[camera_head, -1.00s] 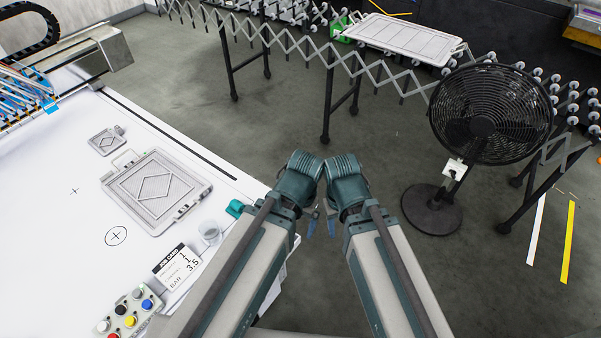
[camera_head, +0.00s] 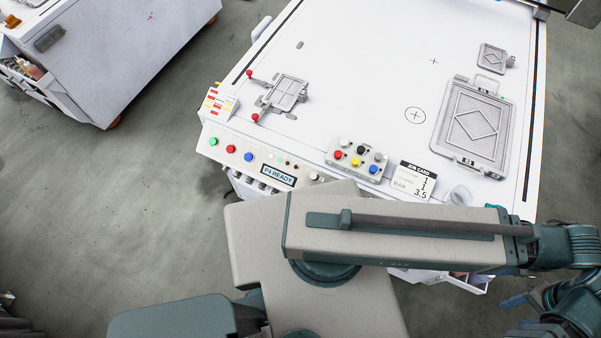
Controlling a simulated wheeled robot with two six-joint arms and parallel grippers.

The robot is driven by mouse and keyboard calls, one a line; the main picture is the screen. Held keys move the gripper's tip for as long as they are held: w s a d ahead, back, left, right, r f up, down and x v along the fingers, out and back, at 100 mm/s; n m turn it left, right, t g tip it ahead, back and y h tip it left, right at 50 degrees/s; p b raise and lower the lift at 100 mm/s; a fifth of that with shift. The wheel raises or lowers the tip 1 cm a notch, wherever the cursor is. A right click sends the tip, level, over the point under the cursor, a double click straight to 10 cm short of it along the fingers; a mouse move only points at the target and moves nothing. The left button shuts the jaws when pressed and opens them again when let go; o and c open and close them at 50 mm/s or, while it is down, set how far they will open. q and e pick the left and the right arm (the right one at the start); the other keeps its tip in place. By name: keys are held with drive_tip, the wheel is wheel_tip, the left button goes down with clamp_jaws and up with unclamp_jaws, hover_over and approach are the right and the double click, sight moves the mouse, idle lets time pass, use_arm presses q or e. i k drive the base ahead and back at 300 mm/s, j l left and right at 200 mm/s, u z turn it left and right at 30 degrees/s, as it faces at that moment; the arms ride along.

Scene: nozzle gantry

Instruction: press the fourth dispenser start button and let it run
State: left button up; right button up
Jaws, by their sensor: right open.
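A slanted front panel (camera_head: 205,142) on the white table carries a green button (camera_head: 213,141), a red button (camera_head: 230,149) and a blue button (camera_head: 249,156), with smaller buttons beside a display (camera_head: 279,174) that ends in "READY". Labels marking a fourth dispenser are too small to read. My right gripper (camera_head: 526,308) is at the lower right, open, well away from both button groups. My left gripper cannot be clearly made out among the teal joints there.
A job card (camera_head: 413,181) and a clear cup (camera_head: 459,196) stand near the table's front edge. A large framed plate (camera_head: 506,126), a small one (camera_head: 493,57) and a clamped fixture (camera_head: 287,93) lie on the table. A white cabinet (camera_head: 130,50) stands at left; the floor between is free.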

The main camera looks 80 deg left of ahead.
sight(213, 141)
drive_tip(key=u, duration=2.55)
